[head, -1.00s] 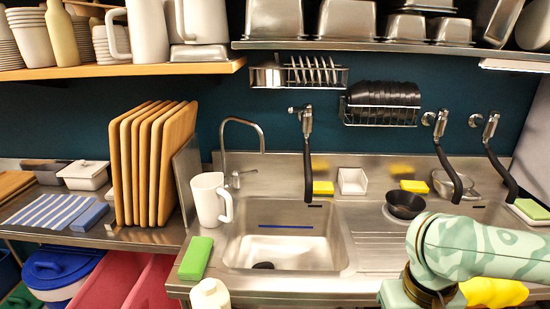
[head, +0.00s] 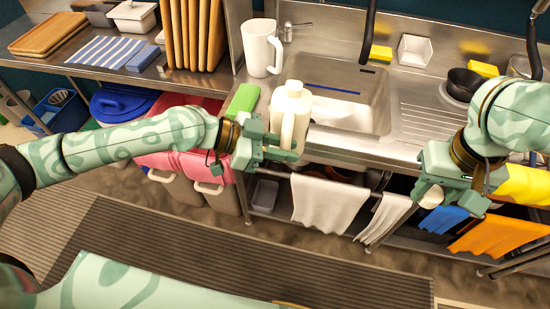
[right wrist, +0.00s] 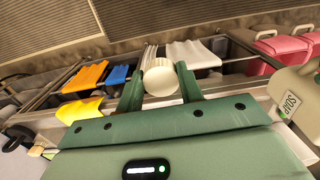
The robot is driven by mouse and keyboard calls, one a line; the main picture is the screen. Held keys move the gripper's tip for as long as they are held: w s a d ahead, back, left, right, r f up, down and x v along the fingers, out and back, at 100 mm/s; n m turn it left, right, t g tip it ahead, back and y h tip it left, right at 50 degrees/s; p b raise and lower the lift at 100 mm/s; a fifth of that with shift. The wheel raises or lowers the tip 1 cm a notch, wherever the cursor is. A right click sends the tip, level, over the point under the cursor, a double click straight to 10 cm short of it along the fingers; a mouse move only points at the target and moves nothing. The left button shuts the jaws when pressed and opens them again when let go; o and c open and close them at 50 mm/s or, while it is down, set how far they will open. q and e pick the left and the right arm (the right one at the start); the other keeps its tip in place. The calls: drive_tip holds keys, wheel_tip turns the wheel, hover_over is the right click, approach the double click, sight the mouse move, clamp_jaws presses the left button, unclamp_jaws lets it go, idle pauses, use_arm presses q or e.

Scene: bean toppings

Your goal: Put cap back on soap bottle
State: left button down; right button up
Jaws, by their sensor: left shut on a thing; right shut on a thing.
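The soap bottle (head: 291,108) is cream-white with a side handle and a short neck on top. It stands upright by the front edge of the sink counter in the head view. Its side with a "SOAP" label (right wrist: 292,103) shows at the right edge of the right wrist view. My left gripper (head: 284,148) is shut on the lower part of the bottle. My right gripper (head: 428,194) is shut on the round white cap (right wrist: 160,80), which also shows in the head view (head: 432,197). The cap is held in front of the counter, to the right of the bottle and apart from it.
A green sponge (head: 242,99) lies left of the bottle, and a white pitcher (head: 261,48) stands behind it. The sink basin (head: 345,101) is behind the bottle. Towels (head: 329,203) hang below the counter. The space between the two grippers looks clear.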

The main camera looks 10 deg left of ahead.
sight(289, 127)
use_arm(q)
drive_tip(key=r, duration=0.1)
drive_tip(key=d+r+m+g, duration=0.1)
drive_tip(key=r, duration=0.1)
drive_tip(key=r+m+g, duration=0.1)
drive_tip(key=shift+s+d+r+h, duration=0.2)
drive_tip(key=shift+d+r+h, duration=0.1)
drive_tip(key=shift+d+r, duration=0.1)
drive_tip(key=shift+a+f, duration=0.1)
use_arm(e)
drive_tip(key=shift+w+r, duration=0.1)
drive_tip(key=w+a+r+m, duration=0.1)
drive_tip(key=w+a+r, duration=0.6)
drive_tip(key=a, duration=0.5)
drive_tip(key=w+a+r+m, duration=0.1)
drive_tip(key=w+a+r, duration=0.6)
drive_tip(key=a+r, duration=0.4)
drive_tip(key=shift+a+r+m, duration=0.25)
drive_tip(key=shift+a+m, duration=0.05)
drive_tip(key=shift+a, duration=0.3)
drive_tip(key=shift+s+a, duration=0.1)
